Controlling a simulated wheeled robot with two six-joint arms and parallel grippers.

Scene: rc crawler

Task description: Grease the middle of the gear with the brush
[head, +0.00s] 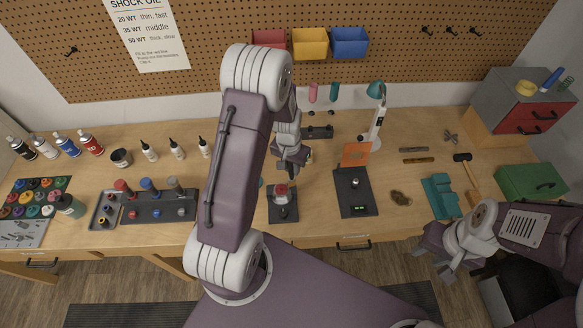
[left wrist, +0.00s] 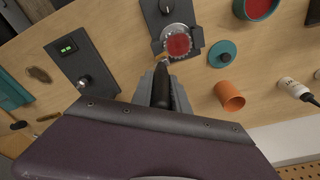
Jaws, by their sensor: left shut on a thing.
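The gear (left wrist: 178,45), a toothed silver ring with a red face, sits on a dark plate with a knob. It also shows in the head view (head: 281,190), below my left gripper (head: 296,160). In the left wrist view my left gripper (left wrist: 162,92) is shut on the black handle of the brush (left wrist: 162,85). The brush tip is at the near left edge of the gear; I cannot tell whether it touches. My right gripper (head: 448,262) is at the right, off the bench front, apparently open and empty.
Beside the gear are a teal lid (left wrist: 222,55), an orange cup (left wrist: 230,96) and a teal tub with red contents (left wrist: 258,9). A dark device with a green display (head: 355,190) stands to the right in the head view. My left arm hides part of the bench.

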